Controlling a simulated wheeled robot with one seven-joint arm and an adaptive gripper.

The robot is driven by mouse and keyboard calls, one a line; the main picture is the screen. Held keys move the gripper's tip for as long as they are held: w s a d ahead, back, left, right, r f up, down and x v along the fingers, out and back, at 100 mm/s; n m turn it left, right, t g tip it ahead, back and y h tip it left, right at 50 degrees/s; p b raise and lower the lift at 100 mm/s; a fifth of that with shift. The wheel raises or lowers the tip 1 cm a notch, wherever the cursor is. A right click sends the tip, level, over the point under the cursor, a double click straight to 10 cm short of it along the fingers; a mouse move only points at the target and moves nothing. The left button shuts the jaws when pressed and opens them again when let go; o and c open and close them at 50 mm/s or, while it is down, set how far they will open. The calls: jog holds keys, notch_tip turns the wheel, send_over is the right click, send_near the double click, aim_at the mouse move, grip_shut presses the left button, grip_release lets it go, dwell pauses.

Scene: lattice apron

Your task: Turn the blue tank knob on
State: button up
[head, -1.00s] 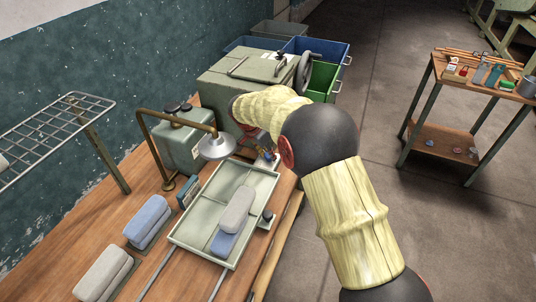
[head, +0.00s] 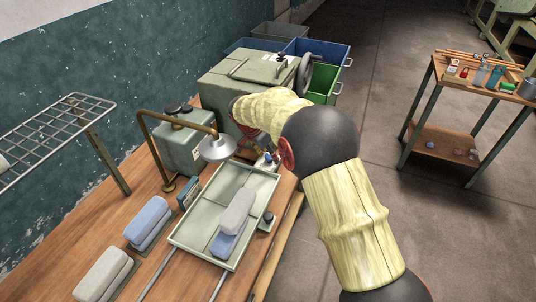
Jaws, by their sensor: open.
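A small blue piece (head: 268,157), perhaps the blue knob, shows at the far right corner of the green tray, just below my forearm. I cannot make out which way it is turned. My gripper (head: 264,163) is mostly hidden behind my arm and shows only as small pale and dark parts close beside this blue piece. It is open, with nothing visibly held. I cannot tell whether it touches the blue piece. A green tank (head: 183,145) with dark caps on top stands left of the lamp.
The green tray (head: 182,236) holds stacked grey and blue blocks. More blocks (head: 148,220) lie at left. A green machine (head: 245,77) stands behind; a wooden cart (head: 440,140) stands right, across open floor.

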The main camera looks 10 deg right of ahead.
jog(key=shift+r, duration=0.15)
jog(key=v, duration=1.1)
jog(key=shift+s+a+r, duration=0.15)
jog(key=shift+a+r, duration=0.05)
jog(key=shift+r, duration=0.1)
